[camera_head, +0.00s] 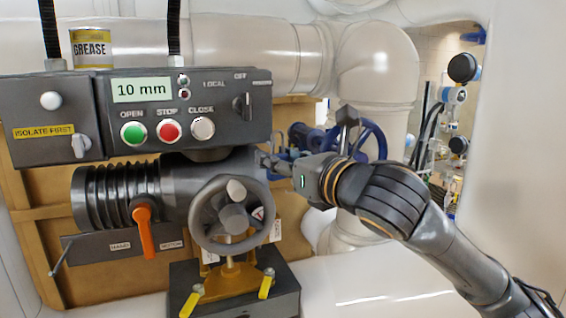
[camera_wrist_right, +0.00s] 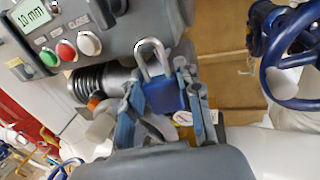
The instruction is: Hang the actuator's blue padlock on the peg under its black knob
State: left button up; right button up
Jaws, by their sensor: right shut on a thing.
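The blue padlock (camera_wrist_right: 166,97) is between the fingers of my right gripper (camera_wrist_right: 162,88) in the right wrist view. The gripper is shut on its body, and the silver shackle (camera_wrist_right: 152,57) points up toward the actuator panel. In the head view my right gripper (camera_head: 272,161) is just below and right of the panel's lower right corner; the padlock is hard to make out there. The black knob (camera_head: 241,106) is at the right of the grey actuator panel (camera_head: 222,131), below the LOCAL and OFF labels. I cannot make out the peg under it. My left gripper is not in view.
A grey handwheel (camera_head: 232,215) sits below the panel, left of my right gripper. A blue handwheel (camera_head: 371,141) and pale pipes (camera_head: 375,65) stand behind the gripper. An orange lever (camera_head: 144,230) and a grease can (camera_head: 91,48) are farther left.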

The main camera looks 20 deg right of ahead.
jog(key=w+f, duration=0.2)
jog(key=w, duration=0.1)
jog(key=shift+w+f+b, duration=0.15)
jog(key=shift+w+b, duration=0.1)
jog(key=shift+b, duration=0.05)
dwell(0.8)
jog(key=shift+w, duration=0.15)
jog(key=o, duration=1.2)
jog(key=shift+s, duration=0.2)
